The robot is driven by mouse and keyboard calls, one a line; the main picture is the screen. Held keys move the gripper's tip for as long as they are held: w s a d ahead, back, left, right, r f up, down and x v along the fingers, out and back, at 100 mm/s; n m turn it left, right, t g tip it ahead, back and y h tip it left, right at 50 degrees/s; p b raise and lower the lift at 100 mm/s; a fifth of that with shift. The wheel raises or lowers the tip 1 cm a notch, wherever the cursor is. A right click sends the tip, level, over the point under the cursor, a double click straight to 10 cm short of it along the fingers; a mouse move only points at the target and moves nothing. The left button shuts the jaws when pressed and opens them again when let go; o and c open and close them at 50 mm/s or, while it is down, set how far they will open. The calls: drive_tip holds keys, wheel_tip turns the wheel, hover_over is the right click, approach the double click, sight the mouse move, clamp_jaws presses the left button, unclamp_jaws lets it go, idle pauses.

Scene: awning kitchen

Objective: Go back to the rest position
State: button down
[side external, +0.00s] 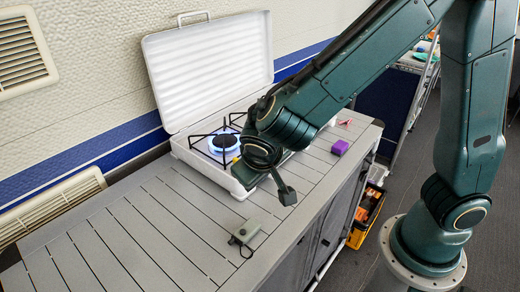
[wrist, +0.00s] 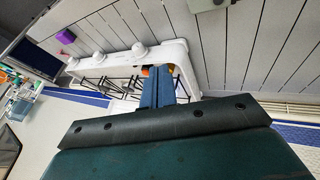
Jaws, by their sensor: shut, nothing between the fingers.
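My gripper (side external: 286,195) is shut and empty. In the side external view it hangs above the slatted counter (side external: 120,235), in front of the stove's right part and apart from the counter top. In the wrist view its blue-grey fingers (wrist: 157,86) are together, with the white stove (wrist: 185,60) behind them. My arm is bent over the counter and hides the right part of the stove.
The white stove (side external: 200,170) has its lid (side external: 210,65) raised and a blue flame burning at its left burner. A small grey-green device (side external: 245,232) lies near the counter's front edge. A purple block (side external: 340,147) lies to the right. The counter's left part is clear.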

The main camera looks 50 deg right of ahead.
drive_tip(key=s+d+r+y, duration=0.2)
drive_tip(key=s+d+r, duration=0.3)
drive_tip(key=s, duration=0.3)
drive_tip(key=s+d+r+n+t+y, duration=0.1)
drive_tip(key=s+d+r+y, duration=0.2)
drive_tip(key=s+d+r, duration=0.3)
drive_tip(key=shift+s+r+n+t, duration=0.3)
drive_tip(key=shift+s+r, duration=0.6)
drive_tip(key=shift+r, duration=0.4)
